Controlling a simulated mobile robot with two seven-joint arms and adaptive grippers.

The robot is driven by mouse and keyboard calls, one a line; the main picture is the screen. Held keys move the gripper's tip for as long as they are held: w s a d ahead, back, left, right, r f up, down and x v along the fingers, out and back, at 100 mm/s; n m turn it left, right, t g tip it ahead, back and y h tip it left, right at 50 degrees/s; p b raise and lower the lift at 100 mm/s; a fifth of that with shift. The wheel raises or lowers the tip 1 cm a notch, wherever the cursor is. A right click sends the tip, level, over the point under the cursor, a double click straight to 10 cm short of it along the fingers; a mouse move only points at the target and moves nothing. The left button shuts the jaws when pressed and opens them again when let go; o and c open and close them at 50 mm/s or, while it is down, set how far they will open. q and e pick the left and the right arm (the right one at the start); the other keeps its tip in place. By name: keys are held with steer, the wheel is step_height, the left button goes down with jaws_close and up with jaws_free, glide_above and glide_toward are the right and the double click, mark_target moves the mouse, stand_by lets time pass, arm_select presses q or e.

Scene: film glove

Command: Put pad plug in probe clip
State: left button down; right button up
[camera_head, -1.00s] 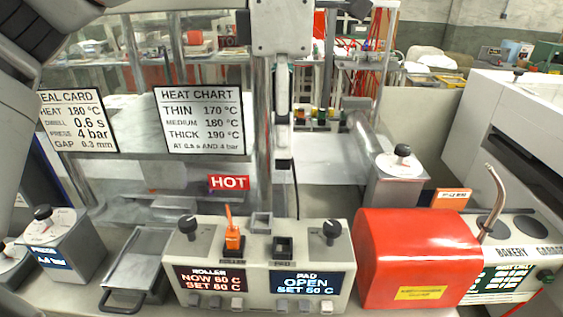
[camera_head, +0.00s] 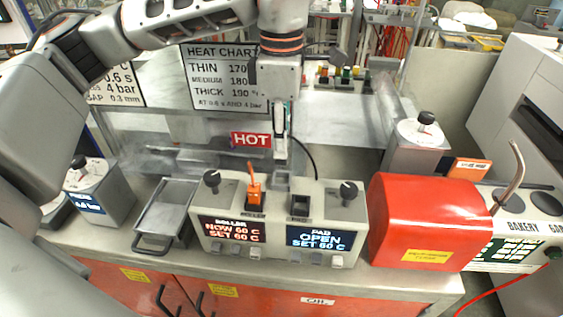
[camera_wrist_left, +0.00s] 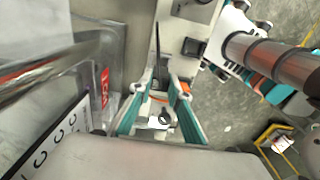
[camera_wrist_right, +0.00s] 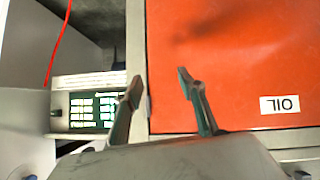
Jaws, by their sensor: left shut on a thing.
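My left gripper (camera_head: 281,156) points down just above the small grey clip (camera_head: 283,179) at the back edge of the control box. It is shut on the pad plug, which is mostly hidden by the fingers. A thin black cable (camera_head: 309,155) bows out to the right beside it. In the left wrist view the gripper's teal-sided fingers (camera_wrist_left: 165,78) close in over the box. Whether the plug touches the clip cannot be told. The black pad socket (camera_head: 300,204) looks empty. My right gripper (camera_wrist_right: 156,82) is open and empty, facing a red cabinet door.
The control box (camera_head: 325,190) has an orange plug (camera_head: 254,193) in its roller socket and knobs at both sides. A metal tray (camera_head: 166,208) lies left, a red cover (camera_head: 425,215) stands right. A HOT sign (camera_head: 250,140) is behind the gripper.

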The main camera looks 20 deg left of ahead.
mark_target(282, 164)
arm_select(q)
steer(key=shift+f, duration=3.15)
steer(key=shift+f, duration=0.15)
steer(key=c, duration=1.9)
jaws_free()
step_height(282, 164, up, 12)
steer(key=shift+r+b, duration=0.15)
steer(key=shift+b, duration=0.2)
